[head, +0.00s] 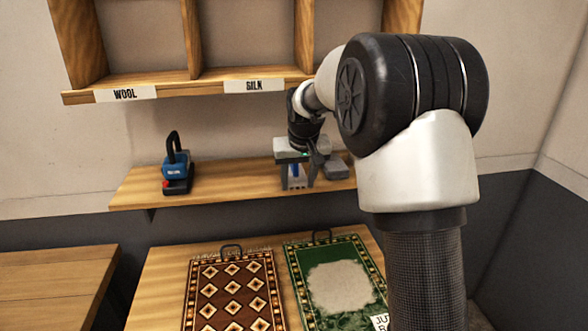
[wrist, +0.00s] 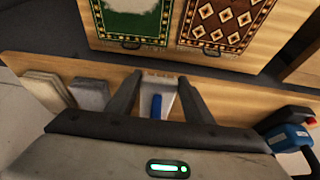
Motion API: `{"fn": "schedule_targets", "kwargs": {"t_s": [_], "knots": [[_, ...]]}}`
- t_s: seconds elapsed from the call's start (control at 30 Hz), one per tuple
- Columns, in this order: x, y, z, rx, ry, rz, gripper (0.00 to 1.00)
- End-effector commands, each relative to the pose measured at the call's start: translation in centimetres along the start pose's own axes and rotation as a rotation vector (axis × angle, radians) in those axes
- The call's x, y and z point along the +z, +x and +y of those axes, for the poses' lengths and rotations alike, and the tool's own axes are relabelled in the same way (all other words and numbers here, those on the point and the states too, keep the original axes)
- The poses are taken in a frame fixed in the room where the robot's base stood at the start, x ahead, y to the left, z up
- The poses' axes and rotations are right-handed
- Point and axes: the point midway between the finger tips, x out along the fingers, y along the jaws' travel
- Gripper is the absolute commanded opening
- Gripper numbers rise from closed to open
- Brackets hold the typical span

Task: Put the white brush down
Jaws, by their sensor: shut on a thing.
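The white brush (head: 297,182) with a blue part is at the shelf (head: 235,181), between the fingers of my gripper (head: 297,172). In the wrist view the brush (wrist: 160,82) shows its pale end beyond the fingertips, with the blue part between the fingers. My gripper (wrist: 157,92) is shut on the brush and points down at the shelf. The brush looks roughly upright and very low over the shelf or touching it; I cannot tell which. The shelf also shows in the wrist view (wrist: 225,103).
A blue device with a black handle (head: 176,170) stands on the shelf's left part. A grey block (head: 336,169) sits close right of my gripper, and a beige block (wrist: 47,88) lies beyond it. Cubbies labelled WOOL (head: 125,94) and SILK (head: 254,86) hang above. Two rugs lie below.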

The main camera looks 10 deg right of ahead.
Motion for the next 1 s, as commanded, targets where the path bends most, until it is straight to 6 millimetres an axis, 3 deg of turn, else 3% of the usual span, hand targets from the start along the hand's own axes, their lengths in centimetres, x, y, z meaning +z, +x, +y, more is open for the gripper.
{"fn": "schedule_targets", "kwargs": {"t_s": [0.43, 0.87, 0.9, 1.0], "knots": [[-4.8, 1.9, 0.0, -0.001, -0.001, 0.001, 0.22], [-4.2, 2.8, 0.1, 0.0, 0.0, 0.002, 0.22], [-4.2, 2.7, 0.1, 0.0, 0.0, 0.001, 0.52], [-4.2, 2.7, 0.1, 0.0, 0.0, 0.001, 0.65]]}}
